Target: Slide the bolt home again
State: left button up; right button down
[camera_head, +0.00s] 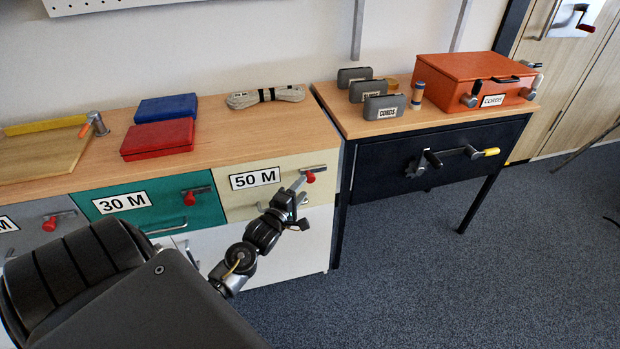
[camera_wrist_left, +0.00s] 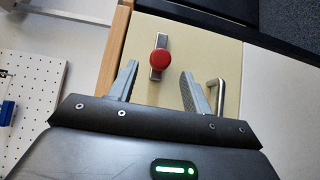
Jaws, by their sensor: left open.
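The bolt with a round red knob (camera_head: 311,177) is on the cream drawer front labelled 50 M (camera_head: 237,207), near its upper right corner. My left gripper (camera_head: 299,186) is at this drawer front, close to the knob. Its fingers (camera_wrist_left: 160,72) are open and empty, one on each side of the bolt, and the knob appears just beyond the fingertips. Whether they touch the bolt I cannot tell. My right gripper is not in view.
The drawer's bar handle (camera_wrist_left: 216,95) is beside my right-hand finger in the wrist view. A green 30 M drawer (camera_head: 150,208) with its own red-knobbed bolt is to the left. A dark drawer (camera_head: 390,160) is under the right table. The floor in front is clear.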

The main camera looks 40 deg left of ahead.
aim_at(309, 180)
pick_arm(q)
jog(key=w, duration=0.4)
jog(key=w+a, duration=0.1)
jog(key=w, duration=0.1)
jog(key=shift+w+a, duration=0.1)
jog(key=shift+w, duration=0.15)
